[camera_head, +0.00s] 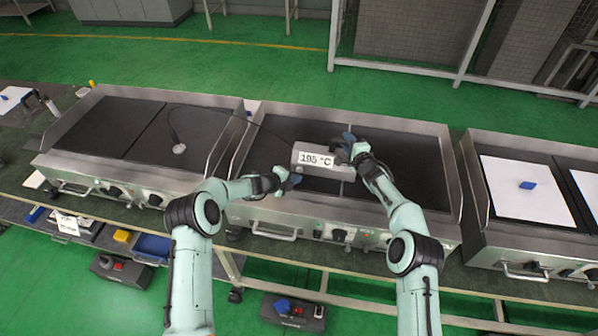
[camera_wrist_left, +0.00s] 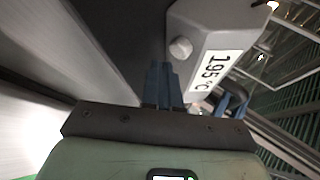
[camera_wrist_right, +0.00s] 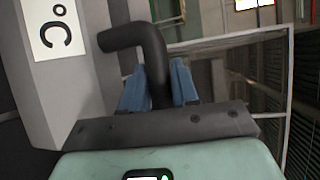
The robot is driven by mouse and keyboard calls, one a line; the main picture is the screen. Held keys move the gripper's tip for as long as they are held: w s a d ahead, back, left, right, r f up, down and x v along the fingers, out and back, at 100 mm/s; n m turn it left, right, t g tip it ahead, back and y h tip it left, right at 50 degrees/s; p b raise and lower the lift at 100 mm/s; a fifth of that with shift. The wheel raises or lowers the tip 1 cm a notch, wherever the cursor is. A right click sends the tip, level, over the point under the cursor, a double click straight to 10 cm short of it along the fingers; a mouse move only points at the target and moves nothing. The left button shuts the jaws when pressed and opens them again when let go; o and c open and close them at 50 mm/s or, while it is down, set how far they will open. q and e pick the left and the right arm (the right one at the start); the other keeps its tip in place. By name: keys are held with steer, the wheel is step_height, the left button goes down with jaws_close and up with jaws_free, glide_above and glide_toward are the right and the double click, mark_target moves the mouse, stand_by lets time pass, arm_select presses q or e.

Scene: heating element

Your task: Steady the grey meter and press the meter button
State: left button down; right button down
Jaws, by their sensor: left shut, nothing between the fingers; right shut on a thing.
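The grey meter (camera_head: 325,165) is a box with a white label reading 195 °C, above the middle griddle. In the left wrist view the meter (camera_wrist_left: 217,22) shows a round, light button (camera_wrist_left: 181,47) on its face beside the label. My left gripper (camera_head: 294,180) is shut and empty, its blue fingertips (camera_wrist_left: 164,68) just below and beside the button, with no clear contact. My right gripper (camera_head: 348,148) is shut on the black bent handle (camera_wrist_right: 150,60) at the meter's right side. The meter's label also shows in the right wrist view (camera_wrist_right: 55,30).
The middle griddle (camera_head: 405,155) has raised metal side walls. A black cable (camera_head: 225,110) runs from the meter to a round probe (camera_head: 179,149) on the left griddle. The right griddle carries white sheets (camera_head: 525,190) and a blue piece (camera_head: 527,185).

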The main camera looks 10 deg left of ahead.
arm_select(q)
steer(key=shift+w, duration=0.15)
steer(key=shift+w, duration=0.3)
steer(key=shift+w, duration=0.55)
stand_by(0.8)
steer(key=shift+s, duration=1)
steer(key=shift+s, duration=2.5)
